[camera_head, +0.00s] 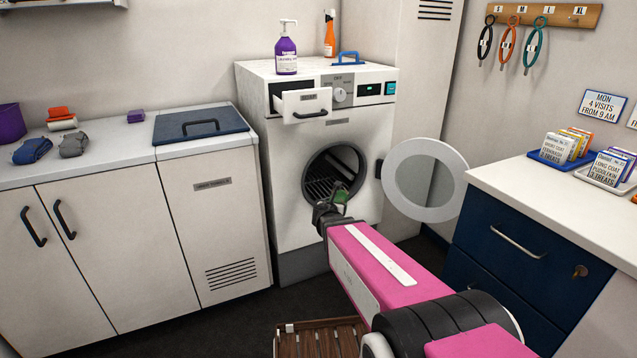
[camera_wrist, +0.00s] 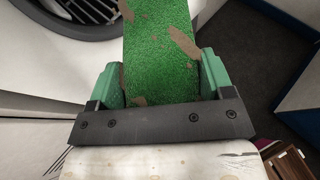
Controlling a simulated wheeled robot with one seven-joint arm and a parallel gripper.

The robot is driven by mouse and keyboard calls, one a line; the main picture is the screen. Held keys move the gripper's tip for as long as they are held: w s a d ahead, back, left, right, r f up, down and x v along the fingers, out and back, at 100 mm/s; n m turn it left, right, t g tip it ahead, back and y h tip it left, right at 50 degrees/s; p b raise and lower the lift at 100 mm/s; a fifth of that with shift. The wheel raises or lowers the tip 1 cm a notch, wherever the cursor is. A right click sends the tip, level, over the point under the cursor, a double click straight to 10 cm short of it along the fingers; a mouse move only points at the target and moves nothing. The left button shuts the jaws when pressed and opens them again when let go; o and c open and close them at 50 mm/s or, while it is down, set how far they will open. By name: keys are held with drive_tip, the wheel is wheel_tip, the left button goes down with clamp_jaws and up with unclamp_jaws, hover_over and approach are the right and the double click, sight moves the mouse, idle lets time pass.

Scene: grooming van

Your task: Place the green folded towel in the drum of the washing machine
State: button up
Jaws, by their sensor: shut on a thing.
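The washing machine (camera_head: 282,220) stands against the back wall with its round door (camera_head: 456,205) swung open to the right. The drum (camera_head: 322,182) is dark inside and looks empty in what shows. My gripper (camera_head: 337,198) is in front of the drum opening. In the wrist view my gripper (camera_wrist: 160,82) is shut on the green folded towel (camera_wrist: 158,45), which has brown patches. The towel extends ahead, its far end out of frame. The dark drum opening (camera_wrist: 75,18) lies to the upper left, and the towel is right of its centre there. In the head view the towel (camera_head: 341,196) is mostly hidden.
The detergent drawer (camera_head: 303,105) sticks out above the drum. A purple bottle (camera_head: 286,52) and an orange spray bottle (camera_head: 330,36) stand on top. A white counter (camera_head: 108,150) is left, and navy drawers (camera_head: 520,255) are right. A slatted wooden crate (camera_head: 322,340) stands on the floor.

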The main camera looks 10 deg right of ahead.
drive_tip(key=w+n+y, duration=0.1)
drive_tip(key=w, duration=0.1)
drive_tip(key=w+d+f+n+y, duration=0.1)
drive_tip(key=w, duration=0.2)
drive_tip(key=w+d+f+n+t+y, duration=0.1)
drive_tip(key=w, duration=0.2)
drive_tip(key=shift+w, duration=0.15)
drive_tip(key=shift+w+d+n+y, duration=0.15)
drive_tip(key=shift+w+d+y, duration=0.2)
drive_tip(key=shift+w, duration=0.25)
drive_tip(key=shift+w+d+n+y, duration=0.15)
drive_tip(key=shift+w+d+y, duration=0.1)
drive_tip(key=shift+w+d, duration=1.3)
drive_tip(key=shift+w, duration=0.3)
hover_over(322, 191)
drive_tip(key=shift+w+d, duration=0.1)
drive_tip(key=shift+w, duration=0.25)
drive_tip(key=shift+s+d+f, duration=0.1)
drive_tip(key=shift+s+f, duration=0.1)
drive_tip(key=shift+f, duration=0.3)
drive_tip(key=shift+s+f, duration=0.15)
drive_tip(key=shift+f, duration=2.55)
drive_tip(key=shift+w+f, duration=0.15)
drive_tip(key=shift+f, duration=0.15)
